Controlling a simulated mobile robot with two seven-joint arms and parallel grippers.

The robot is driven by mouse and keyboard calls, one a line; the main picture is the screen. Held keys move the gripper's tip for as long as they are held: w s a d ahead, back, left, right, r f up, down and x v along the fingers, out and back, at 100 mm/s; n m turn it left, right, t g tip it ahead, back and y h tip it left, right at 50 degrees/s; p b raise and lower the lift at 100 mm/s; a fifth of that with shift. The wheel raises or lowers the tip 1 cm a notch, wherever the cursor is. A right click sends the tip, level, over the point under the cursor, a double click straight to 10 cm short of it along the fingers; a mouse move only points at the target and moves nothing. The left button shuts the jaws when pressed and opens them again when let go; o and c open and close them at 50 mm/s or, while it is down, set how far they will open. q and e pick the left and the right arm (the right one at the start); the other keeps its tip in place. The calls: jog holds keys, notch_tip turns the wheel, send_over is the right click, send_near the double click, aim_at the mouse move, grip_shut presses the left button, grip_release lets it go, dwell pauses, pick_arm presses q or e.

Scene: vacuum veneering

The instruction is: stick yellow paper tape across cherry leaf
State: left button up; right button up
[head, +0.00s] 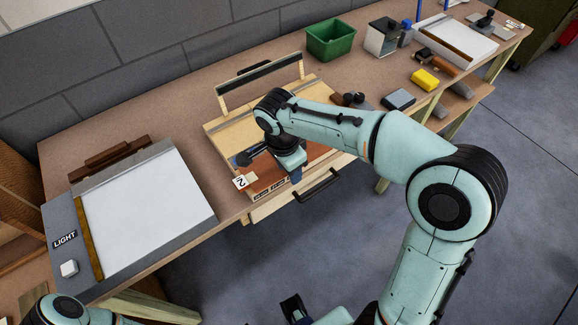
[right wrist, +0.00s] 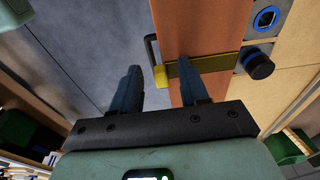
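The cherry leaf (head: 266,171) is a reddish-brown sheet on the pale wooden board (head: 226,137) at the bench's middle. It fills the centre of the right wrist view as an orange-brown band (right wrist: 203,25). A yellow strip (right wrist: 228,62), which looks like the paper tape, runs across it there, with a brighter yellow end piece (right wrist: 160,76) at its left. My right gripper (right wrist: 160,68) is open, its fingers apart around that end; I cannot tell whether they touch it. In the head view my right arm hides part of the leaf. My left gripper is not clearly visible.
A white light panel (head: 150,215) lies on the left of the bench. A green bin (head: 331,40) stands at the back. A black handle (head: 318,187) juts from the board's front.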

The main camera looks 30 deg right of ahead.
notch_tip(320, 180, up, 13)
jog(key=a+p, duration=0.1)
jog(key=p, duration=0.1)
jog(key=shift+a+r, duration=0.15)
jog(key=shift+a, duration=0.2)
jog(key=shift+s, duration=0.15)
